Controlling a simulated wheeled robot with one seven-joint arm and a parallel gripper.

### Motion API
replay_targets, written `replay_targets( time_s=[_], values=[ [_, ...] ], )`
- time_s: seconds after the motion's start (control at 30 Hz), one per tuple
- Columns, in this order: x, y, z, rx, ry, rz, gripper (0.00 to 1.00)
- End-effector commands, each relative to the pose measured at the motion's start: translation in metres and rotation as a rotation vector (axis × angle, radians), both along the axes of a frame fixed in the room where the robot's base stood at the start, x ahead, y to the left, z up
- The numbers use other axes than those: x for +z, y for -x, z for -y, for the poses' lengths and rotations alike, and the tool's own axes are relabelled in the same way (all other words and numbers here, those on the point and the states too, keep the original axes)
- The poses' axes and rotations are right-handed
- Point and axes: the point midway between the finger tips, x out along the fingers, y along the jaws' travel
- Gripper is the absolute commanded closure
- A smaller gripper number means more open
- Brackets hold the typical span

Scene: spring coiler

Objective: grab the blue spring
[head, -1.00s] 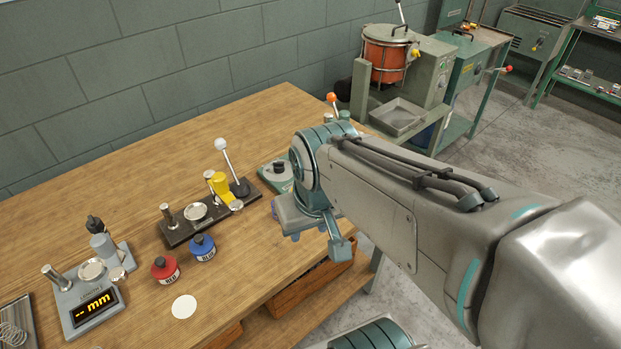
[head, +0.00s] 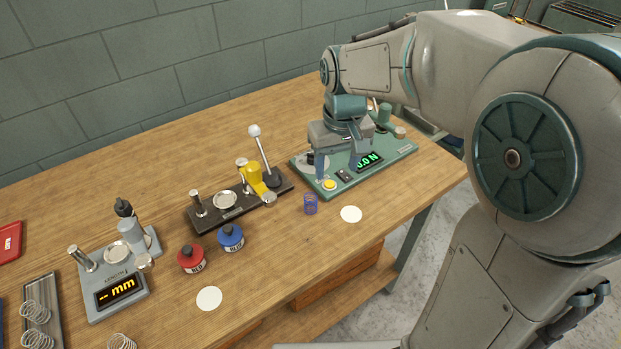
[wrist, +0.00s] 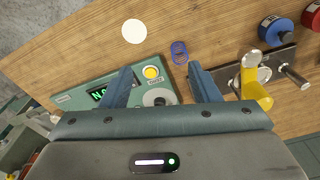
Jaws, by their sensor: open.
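The blue spring (head: 311,204) stands on the wooden bench, just in front of the green force tester (head: 388,162) with the "0.0 N" display. In the wrist view the blue spring (wrist: 179,52) lies ahead of my gripper, beyond the fingertips and roughly in line with the gap between them. My gripper (head: 331,165) is above the green tester, behind the spring in the head view. In the wrist view its two blue fingers (wrist: 160,70) are apart with nothing between them. The gripper does not touch the spring.
A dark lever fixture (head: 232,212) with a yellow part stands left of the spring. Red (head: 192,259) and blue (head: 231,238) ink bottles stand nearby. White discs (head: 351,214) lie on the bench. A length gauge (head: 118,285) and loose springs (head: 36,311) are farther left.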

Motion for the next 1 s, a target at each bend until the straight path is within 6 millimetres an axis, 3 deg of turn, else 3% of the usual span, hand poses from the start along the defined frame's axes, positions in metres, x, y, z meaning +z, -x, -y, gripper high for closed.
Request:
replay_targets(
  time_s=[0.1,0.3,0.47,0.7,1.0],
  values=[
    [-0.016,-0.024,-0.023,0.053,0.01,-0.036,0.44],
    [-0.029,-0.041,-0.042,0.095,0.018,-0.062,0.44],
    [-0.048,-0.043,-0.044,0.1,0.02,-0.069,0.44],
    [-0.095,-0.042,-0.044,0.099,0.019,-0.068,0.44],
    [-0.12,-0.042,-0.046,0.099,0.019,-0.066,0.44]
  ],
)
